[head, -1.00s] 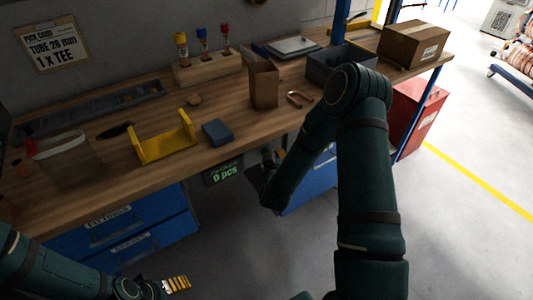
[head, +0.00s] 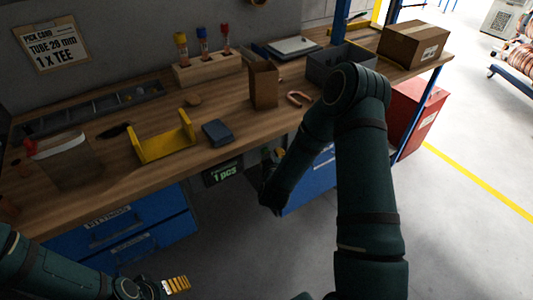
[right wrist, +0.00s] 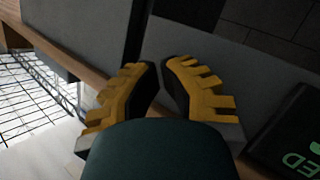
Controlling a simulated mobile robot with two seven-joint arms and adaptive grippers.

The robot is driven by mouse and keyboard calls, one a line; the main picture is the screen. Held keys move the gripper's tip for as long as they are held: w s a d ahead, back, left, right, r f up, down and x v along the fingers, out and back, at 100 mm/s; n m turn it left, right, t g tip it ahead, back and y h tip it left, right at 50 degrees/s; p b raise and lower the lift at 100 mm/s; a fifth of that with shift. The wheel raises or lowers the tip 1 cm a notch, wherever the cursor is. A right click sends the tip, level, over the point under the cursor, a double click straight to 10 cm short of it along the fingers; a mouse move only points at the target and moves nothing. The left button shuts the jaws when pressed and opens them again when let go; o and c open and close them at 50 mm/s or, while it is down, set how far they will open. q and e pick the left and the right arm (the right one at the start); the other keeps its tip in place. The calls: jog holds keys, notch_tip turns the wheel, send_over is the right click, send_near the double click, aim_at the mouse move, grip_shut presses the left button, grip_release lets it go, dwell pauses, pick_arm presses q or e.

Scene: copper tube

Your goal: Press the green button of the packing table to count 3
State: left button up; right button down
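The packing table (head: 110,172) has a dark counter display (head: 223,172) under its front edge, reading "1 pcs" in green. Part of this display also shows at the right edge of the right wrist view (right wrist: 288,130). I cannot make out the green button in either view. My right gripper (head: 279,153) is at the table's front edge, right of the display, mostly hidden by my own arm. In the right wrist view its yellow-padded fingertips (right wrist: 160,66) are close together with nothing between them. My left gripper (head: 177,284) is low, in front of the drawers; its opening is unclear.
On the table are a yellow cradle (head: 165,145), a blue-grey block (head: 217,133), a cardboard box (head: 264,85), a red U-shaped piece (head: 299,98) and a clear bin (head: 65,163). Blue drawers (head: 120,235) are below.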

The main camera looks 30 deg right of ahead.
jog(key=shift+s, duration=0.85)
jog(key=shift+s+d+b, duration=0.15)
jog(key=shift+s+b, duration=0.15)
jog(key=shift+s, duration=0.95)
jog(key=shift+s+d+b, duration=0.1)
jog(key=shift+s+b, duration=0.15)
jog(key=shift+s, duration=1)
jog(key=c, duration=1.7)
grip_release()
jog(key=shift+a, duration=0.1)
grip_shut()
